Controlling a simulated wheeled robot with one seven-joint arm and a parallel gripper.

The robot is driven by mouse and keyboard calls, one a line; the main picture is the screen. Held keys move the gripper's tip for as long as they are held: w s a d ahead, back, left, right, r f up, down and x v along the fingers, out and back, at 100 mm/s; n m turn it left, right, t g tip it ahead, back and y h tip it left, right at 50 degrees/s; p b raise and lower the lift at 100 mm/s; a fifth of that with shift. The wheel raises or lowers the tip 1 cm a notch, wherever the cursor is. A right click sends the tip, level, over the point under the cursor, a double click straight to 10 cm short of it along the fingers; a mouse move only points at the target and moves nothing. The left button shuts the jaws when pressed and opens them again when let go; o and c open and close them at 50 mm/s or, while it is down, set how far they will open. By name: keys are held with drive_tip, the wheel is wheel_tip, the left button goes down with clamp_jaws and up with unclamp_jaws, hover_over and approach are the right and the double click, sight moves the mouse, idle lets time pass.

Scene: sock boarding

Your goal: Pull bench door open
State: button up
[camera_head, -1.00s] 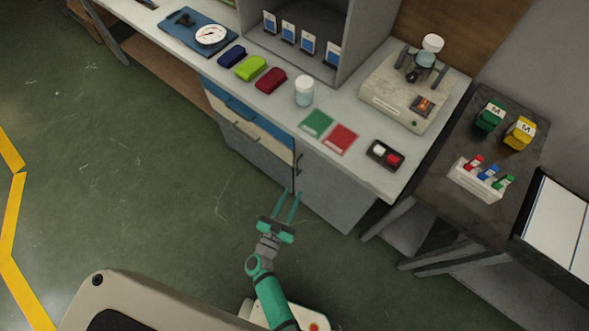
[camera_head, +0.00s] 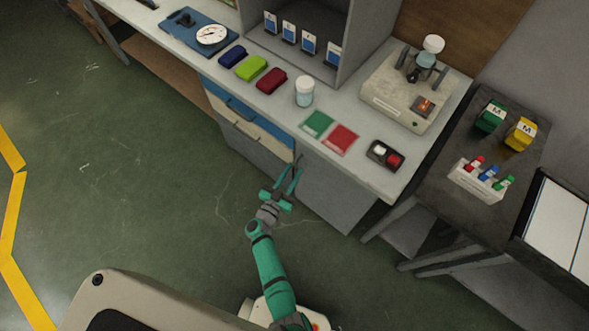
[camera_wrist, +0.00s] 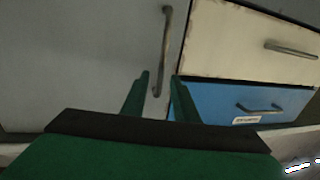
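The bench door (camera_head: 335,192) is the grey front panel to the right of the drawers, and it looks closed. It also fills the left of the wrist view (camera_wrist: 75,60). Its slim dark upright handle (camera_wrist: 166,45) sits near the door's edge beside the drawers; in the head view it is small and partly confused with the fingertips. My gripper (camera_head: 289,171) is open, its two green fingers pointing at the handle. In the wrist view the handle's lower end shows between the fingertips (camera_wrist: 160,85). I cannot tell whether they touch it.
A cream drawer (camera_wrist: 245,42) and a blue drawer (camera_wrist: 240,103) with bar handles adjoin the door. The bench top (camera_head: 365,175) holds a jar, colour cards and a switch box. A dark side table (camera_head: 432,185) stands to the right. Green floor in front is clear.

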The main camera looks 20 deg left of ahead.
drive_tip(key=shift+w+d, duration=0.15)
drive_tip(key=shift+w, duration=0.6)
drive_tip(key=shift+c, duration=0.7)
clamp_jaws()
idle(0.3)
